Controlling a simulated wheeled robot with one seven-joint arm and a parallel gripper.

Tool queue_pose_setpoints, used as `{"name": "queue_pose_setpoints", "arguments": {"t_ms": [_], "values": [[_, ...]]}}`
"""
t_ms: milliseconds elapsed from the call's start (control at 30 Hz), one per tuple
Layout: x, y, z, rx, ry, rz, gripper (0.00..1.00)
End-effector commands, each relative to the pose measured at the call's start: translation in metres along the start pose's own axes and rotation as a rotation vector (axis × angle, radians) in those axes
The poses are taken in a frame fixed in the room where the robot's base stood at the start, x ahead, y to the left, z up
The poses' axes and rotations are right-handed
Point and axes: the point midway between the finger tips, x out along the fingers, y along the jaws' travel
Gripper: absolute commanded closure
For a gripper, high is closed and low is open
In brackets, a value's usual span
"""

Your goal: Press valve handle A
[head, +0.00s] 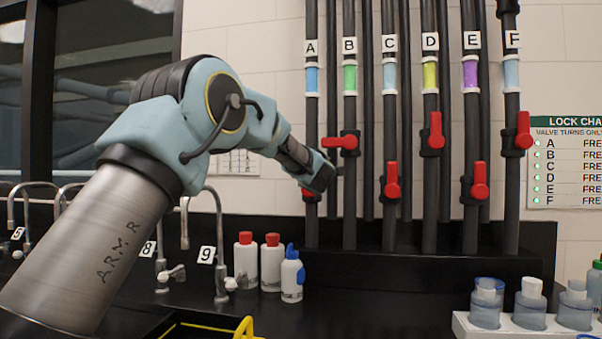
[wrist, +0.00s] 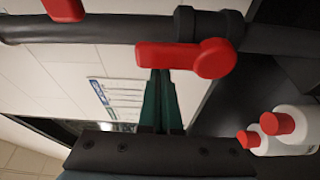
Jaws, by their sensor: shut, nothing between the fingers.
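Valve handle A is a red lever (wrist: 185,57) on the dark pipe labelled A (head: 312,120). In the wrist view it lies along the pipe, its round hub at the right end. In the head view only a red part of it (head: 311,194) shows below my gripper (head: 325,178), which hides the rest. In the wrist view my gripper (wrist: 161,76) is shut and empty. Its dark green fingertips meet the lower edge of the lever's arm, left of the hub. I cannot tell whether they touch it or are just short of it.
Handle B (head: 340,142) sits close by, up and right of A, pointing left; handle C (head: 392,181) is farther right. White bottles (head: 245,261) stand below on the black bench. A status sign (head: 566,162) hangs at the right.

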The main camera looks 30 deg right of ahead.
Motion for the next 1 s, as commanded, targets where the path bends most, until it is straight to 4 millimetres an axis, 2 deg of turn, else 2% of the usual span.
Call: {"name": "queue_pose_setpoints", "arguments": {"t_ms": [267,500,600,800,1000], "values": [[0.002,-0.001,-0.003,-0.001,0.001,0.0,1.0],[0.018,-0.004,-0.03,0.0,0.001,0.001,1.0],[-0.011,-0.005,-0.025,-0.001,-0.007,0.001,1.0],[-0.053,-0.003,-0.025,-0.001,-0.005,0.001,1.0],[-0.077,-0.001,-0.025,0.0,-0.004,0.001,1.0]]}}
